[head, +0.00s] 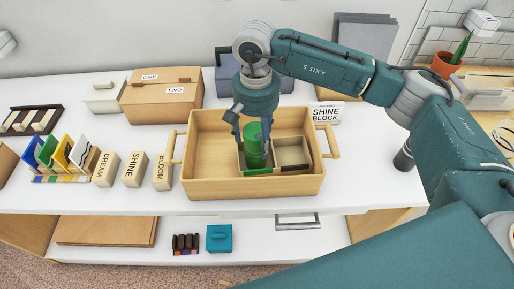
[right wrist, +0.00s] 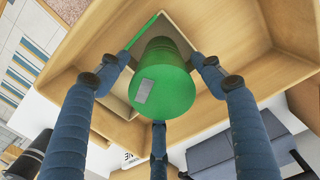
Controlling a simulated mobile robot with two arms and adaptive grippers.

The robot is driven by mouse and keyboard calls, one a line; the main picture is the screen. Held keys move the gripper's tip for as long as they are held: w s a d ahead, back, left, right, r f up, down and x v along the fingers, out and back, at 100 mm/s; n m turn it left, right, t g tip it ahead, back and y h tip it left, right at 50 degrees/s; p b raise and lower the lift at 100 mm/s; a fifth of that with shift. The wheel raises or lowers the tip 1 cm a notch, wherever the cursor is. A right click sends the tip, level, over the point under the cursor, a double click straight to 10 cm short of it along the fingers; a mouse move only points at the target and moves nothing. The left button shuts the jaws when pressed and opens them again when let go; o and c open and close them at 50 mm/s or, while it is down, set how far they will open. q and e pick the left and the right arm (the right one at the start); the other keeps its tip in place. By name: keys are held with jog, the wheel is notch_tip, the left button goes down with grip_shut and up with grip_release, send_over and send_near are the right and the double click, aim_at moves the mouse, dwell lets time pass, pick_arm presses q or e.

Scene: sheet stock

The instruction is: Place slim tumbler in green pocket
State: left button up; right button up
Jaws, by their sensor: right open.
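The slim green tumbler (head: 254,158) stands upright in the left pocket of the wooden tray (head: 210,188). That green pocket (head: 258,171) has a green strip along its front edge. The green edge also shows in the right wrist view (right wrist: 140,40). My right gripper (head: 252,132) is directly above the pocket, its fingers open around the tumbler's upper part. In the right wrist view the three fingers spread about the tumbler (right wrist: 165,75), with gaps visible. The tumbler's base is hidden inside the pocket. My left gripper is not in view.
An empty pocket (head: 293,152) lies to the right in the tray. Tray handles stick out at both sides. Wooden blocks (head: 134,170) and coloured boards (head: 62,155) stand to the left. A box (head: 160,97) stands behind, and a "SHINE BLOCK" sign (head: 326,113) stands at right.

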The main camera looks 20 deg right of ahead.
notch_tip(320, 180, up, 6)
jog(key=shift+r+b, duration=0.15)
jog(key=shift+b, duration=0.75)
jog(key=shift+r, duration=0.65)
